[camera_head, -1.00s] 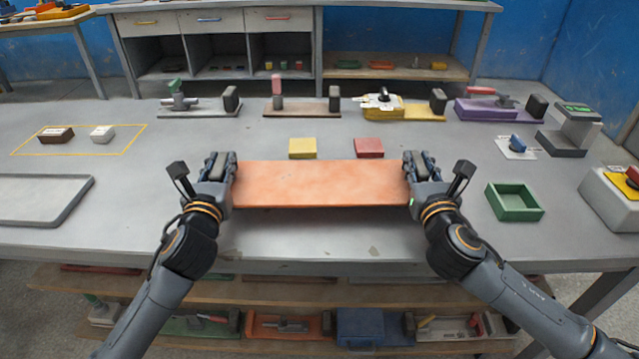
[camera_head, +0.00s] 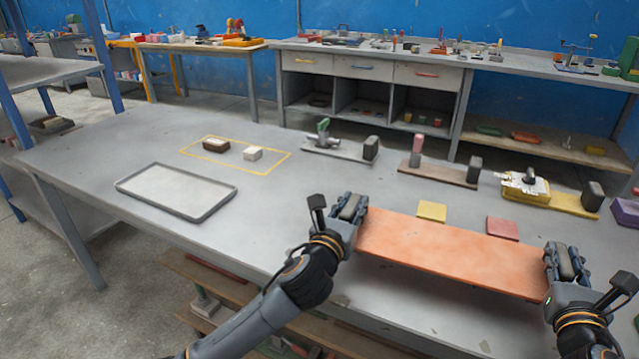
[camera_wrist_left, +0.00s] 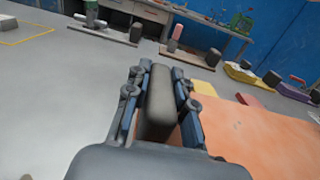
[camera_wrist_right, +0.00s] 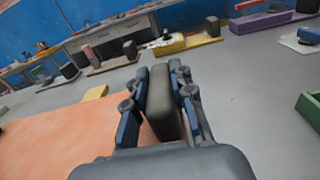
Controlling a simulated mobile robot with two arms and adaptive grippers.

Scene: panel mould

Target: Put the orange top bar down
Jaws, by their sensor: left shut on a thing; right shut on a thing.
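The orange top bar (camera_head: 450,252) is a long flat board held level between my two grippers. My left gripper (camera_head: 352,212) is shut on its left end, and my right gripper (camera_head: 562,268) is shut on its right end. The bar also shows in the left wrist view (camera_wrist_left: 262,140) and the right wrist view (camera_wrist_right: 50,140). It is over the front part of the grey table (camera_head: 290,215); I cannot tell whether it touches the surface. The gripped ends are partly hidden by the fingers.
A shallow grey tray (camera_head: 176,170) lies on the left of the table. A yellow outline (camera_head: 284,163) holds a brown block (camera_head: 215,145) and a white block (camera_head: 252,153). Yellow (camera_head: 431,211) and red (camera_head: 502,229) blocks sit behind the bar. Clamps line the back. Table is clear between tray and bar.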

